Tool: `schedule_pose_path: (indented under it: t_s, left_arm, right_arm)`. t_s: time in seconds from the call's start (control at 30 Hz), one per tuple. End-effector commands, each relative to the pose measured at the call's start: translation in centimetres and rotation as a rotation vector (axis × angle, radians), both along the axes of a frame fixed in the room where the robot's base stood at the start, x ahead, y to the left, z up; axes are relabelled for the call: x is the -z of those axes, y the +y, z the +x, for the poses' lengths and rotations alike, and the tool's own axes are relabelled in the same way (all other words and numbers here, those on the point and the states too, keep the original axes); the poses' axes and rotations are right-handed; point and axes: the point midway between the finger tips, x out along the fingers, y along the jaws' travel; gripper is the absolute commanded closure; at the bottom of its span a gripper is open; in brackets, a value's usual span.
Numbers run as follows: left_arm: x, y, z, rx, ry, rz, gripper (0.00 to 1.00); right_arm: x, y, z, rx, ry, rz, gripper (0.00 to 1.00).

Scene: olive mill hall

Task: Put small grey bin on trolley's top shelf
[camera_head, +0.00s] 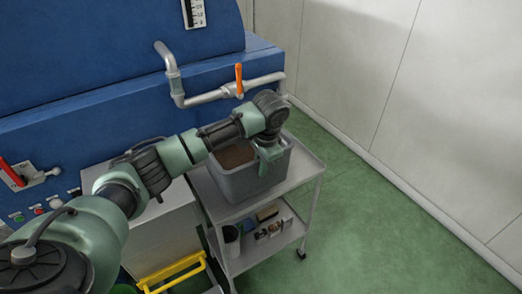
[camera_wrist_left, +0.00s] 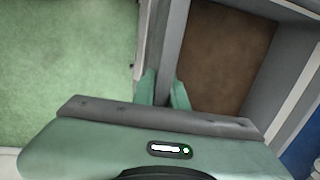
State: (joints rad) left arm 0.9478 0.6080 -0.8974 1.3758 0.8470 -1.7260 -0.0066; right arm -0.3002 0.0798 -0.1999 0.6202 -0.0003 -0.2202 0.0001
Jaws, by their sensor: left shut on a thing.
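The small grey bin (camera_head: 238,187), with brown contents inside, is upright at the top shelf (camera_head: 306,168) of the trolley. I cannot tell whether its hidden base rests fully on the shelf. My left gripper (camera_head: 267,160) reaches over the bin from the left and is shut on its right-hand wall. In the left wrist view the fingers (camera_wrist_left: 163,92) straddle the bin's rim (camera_wrist_left: 175,40), with the brown contents to the right. My right gripper is not in view.
The trolley's lower shelf (camera_head: 262,252) holds a dark cup and small items. A blue machine (camera_head: 110,75) with a pipe and orange-handled valve (camera_head: 239,80) stands behind. A yellow frame (camera_head: 172,272) is at lower left. Green floor (camera_head: 370,230) is clear to the right.

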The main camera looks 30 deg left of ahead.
Motion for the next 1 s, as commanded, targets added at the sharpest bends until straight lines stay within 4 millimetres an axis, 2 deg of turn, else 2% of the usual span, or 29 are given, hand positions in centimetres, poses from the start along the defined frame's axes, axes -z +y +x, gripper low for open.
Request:
schedule_pose_path:
  t_s: [0.27,0.53,0.83,0.87,0.9,1.0]
  left_arm:
    - [1.6,0.0,0.2,-0.001,-0.007,0.0,1.0]
    - [4.9,0.0,0.2,0.0,-0.008,0.001,1.0]
    - [5.5,0.0,0.2,0.0,-0.007,0.0,1.0]
    - [5.8,-0.1,0.0,0.0,0.001,-0.001,0.79]
    - [5.8,0.0,0.0,0.0,0.001,-0.001,0.67]
    - [5.8,0.0,0.0,0.0,0.001,-0.001,0.65]
  right_arm:
    - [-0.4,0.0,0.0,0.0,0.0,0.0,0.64]
    - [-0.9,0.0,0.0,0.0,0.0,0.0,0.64]
    - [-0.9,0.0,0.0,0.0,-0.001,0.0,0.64]
    - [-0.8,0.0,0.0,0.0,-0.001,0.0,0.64]
    - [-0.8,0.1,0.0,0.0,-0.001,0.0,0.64]
    - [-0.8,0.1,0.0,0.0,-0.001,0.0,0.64]
